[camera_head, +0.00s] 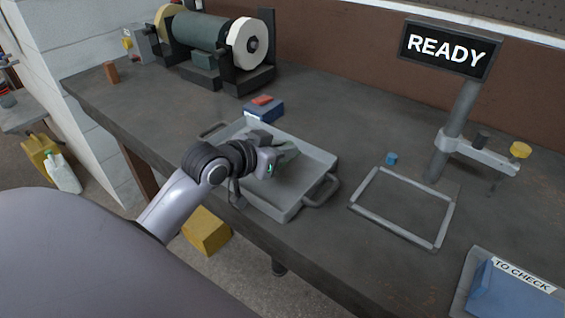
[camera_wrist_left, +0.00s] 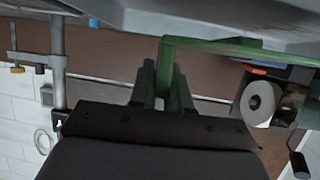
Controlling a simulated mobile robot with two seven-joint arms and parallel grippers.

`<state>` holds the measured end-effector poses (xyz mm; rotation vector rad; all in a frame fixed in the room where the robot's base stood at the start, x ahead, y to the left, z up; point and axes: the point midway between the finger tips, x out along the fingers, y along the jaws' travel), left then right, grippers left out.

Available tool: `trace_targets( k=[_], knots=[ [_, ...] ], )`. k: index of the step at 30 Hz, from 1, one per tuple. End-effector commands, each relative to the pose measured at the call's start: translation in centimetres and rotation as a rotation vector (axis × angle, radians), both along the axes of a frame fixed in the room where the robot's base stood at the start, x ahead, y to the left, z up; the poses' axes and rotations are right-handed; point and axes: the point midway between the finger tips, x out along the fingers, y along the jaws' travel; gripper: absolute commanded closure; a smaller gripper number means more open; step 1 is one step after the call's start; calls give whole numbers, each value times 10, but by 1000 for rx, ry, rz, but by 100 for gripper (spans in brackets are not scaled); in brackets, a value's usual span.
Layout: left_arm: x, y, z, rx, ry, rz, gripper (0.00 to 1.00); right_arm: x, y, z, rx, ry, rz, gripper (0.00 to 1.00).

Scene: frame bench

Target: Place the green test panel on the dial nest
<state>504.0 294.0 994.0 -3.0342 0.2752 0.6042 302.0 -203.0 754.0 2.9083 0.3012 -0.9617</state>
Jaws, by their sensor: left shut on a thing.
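My left gripper (camera_head: 277,154) is over the grey metal tray (camera_head: 285,212). In the left wrist view its fingers (camera_wrist_left: 163,78) are shut on the green test panel (camera_wrist_left: 215,47), a thin green strip or edge there. In the head view the panel is largely hidden by the gripper and wrist; I cannot tell whether it touches the tray. The dial nest (camera_head: 393,229) is a flat grey rectangular frame to the right of the tray, empty inside. A post with a dial arm (camera_head: 480,153) stands behind it. My right gripper is not in view.
A READY sign (camera_head: 447,48) tops the post. A small blue cap (camera_head: 391,158) lies behind the nest. A blue TO CHECK bin (camera_head: 510,295) is at the front right. A bench grinder (camera_head: 205,35) stands at the back left. Bench between tray and nest is clear.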

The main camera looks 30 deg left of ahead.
Motion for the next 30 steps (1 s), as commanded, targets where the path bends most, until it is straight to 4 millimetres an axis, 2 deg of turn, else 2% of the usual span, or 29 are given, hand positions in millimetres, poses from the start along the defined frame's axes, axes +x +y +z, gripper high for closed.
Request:
trace_targets(
  k=[9,16,17,18,19,30],
  knots=[
    [0,0,-37,0,0,0,100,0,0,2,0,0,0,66],
    [0,0,-39,1,-2,0,100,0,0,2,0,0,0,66],
    [0,0,-40,0,1,-1,73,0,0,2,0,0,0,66],
    [0,0,-40,0,1,-1,60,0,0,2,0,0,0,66],
    [0,0,-40,-1,1,-1,58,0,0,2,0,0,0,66],
    [-1,0,-45,-3,3,0,58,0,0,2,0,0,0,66]
  ],
)
